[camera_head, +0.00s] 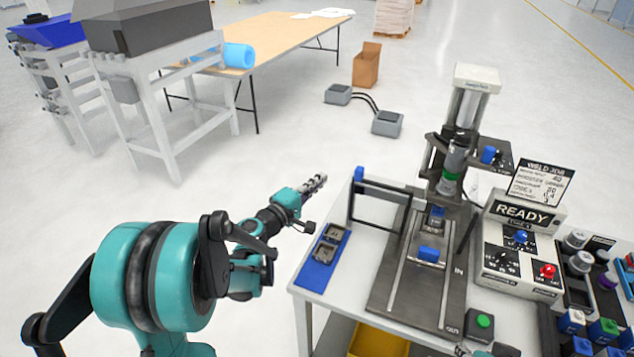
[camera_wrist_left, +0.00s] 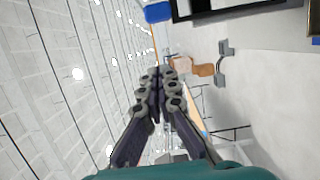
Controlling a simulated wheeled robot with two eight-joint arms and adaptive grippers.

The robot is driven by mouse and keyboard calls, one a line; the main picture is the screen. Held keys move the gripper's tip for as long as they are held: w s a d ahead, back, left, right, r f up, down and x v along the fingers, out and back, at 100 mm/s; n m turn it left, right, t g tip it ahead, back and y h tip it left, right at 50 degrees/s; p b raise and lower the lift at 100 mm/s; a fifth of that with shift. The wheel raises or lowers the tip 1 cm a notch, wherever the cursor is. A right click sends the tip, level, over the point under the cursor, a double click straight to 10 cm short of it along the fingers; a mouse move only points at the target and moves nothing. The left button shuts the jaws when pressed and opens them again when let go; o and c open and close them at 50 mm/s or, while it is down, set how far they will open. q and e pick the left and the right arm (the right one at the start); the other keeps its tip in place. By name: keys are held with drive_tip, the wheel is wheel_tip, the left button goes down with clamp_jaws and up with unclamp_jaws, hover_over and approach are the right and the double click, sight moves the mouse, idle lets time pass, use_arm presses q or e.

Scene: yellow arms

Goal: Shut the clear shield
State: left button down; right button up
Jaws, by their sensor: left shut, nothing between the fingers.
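The clear shield (camera_head: 385,188) is a see-through panel in a dark frame, standing upright at the left side of the press fixture. A blue knob (camera_head: 359,173) sits at its upper left corner. My left gripper (camera_head: 318,181) is shut and empty, in the air left of the shield and apart from it. In the left wrist view, the closed fingers (camera_wrist_left: 158,75) point away from the camera, and part of a dark frame (camera_wrist_left: 235,10) with a blue end (camera_wrist_left: 157,12) shows at the top. My right gripper is not seen.
The press (camera_head: 465,130) stands behind a slide with a blue block (camera_head: 428,253). A blue tray (camera_head: 315,276) with grey parts lies at the table's left edge. A control box (camera_head: 515,260) reading READY stands right. Open floor lies left of the table.

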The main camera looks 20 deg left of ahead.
use_arm(q)
drive_tip(key=w+d+b, duration=0.2)
drive_tip(key=w+d, duration=0.3)
drive_tip(key=w, duration=0.1)
drive_tip(key=shift+d, duration=0.3)
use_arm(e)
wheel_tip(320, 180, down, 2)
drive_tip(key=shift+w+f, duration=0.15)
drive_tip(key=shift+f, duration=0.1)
use_arm(q)
drive_tip(key=shift+f, duration=0.1)
